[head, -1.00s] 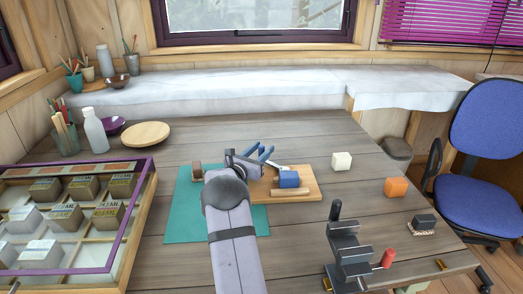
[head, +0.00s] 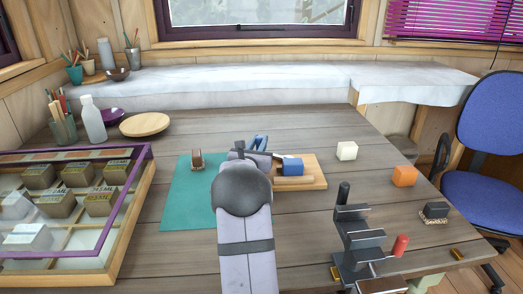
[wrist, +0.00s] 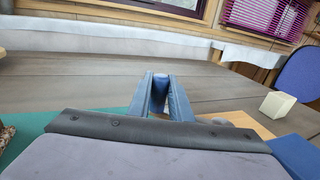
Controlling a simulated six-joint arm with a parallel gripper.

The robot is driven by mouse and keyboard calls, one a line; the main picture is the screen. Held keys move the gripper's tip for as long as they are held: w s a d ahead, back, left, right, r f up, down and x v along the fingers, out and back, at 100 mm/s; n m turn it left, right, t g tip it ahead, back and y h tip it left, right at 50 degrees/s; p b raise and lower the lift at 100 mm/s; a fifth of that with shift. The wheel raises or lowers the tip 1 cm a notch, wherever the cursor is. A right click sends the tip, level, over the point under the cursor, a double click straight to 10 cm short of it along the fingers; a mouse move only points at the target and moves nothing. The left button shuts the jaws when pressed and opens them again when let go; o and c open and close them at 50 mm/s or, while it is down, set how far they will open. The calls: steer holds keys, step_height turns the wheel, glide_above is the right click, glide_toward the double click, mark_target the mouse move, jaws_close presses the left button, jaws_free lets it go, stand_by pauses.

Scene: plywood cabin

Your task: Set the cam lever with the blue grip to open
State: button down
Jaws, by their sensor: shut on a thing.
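The wooden board (head: 312,182) lies on the table at the right edge of the teal mat (head: 180,209), with a blue block (head: 293,168) on it. My gripper (head: 259,142) reaches over the mat, its blue fingers pointing away from me. In the wrist view its fingers stand close on either side of a darker blue piece, the lever's blue grip (wrist: 160,85), and are shut on it. The rest of the cam lever is mostly hidden behind my gripper and wrist, so I cannot tell its angle.
A cream cube (head: 347,151) and an orange cube (head: 404,176) stand to the right. A dark clamp-like device (head: 360,240) with a red handle is at front right. A purple-framed case (head: 110,250) fills the left. The table behind the board is clear.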

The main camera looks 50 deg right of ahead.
steer(key=shift+s+a+r+n+t+y+b, duration=0.15)
steer(key=shift+a+n+t+y+b, duration=0.4)
steer(key=shift+t+b, duration=0.55)
steer(key=c, duration=1.6)
jaws_free()
steer(key=shift+a, duration=0.1)
steer(key=shift+s+a, duration=0.25)
steer(key=shift+a, duration=0.15)
steer(key=shift+b+v, duration=0.4)
steer(key=shift+v, duration=2.8)
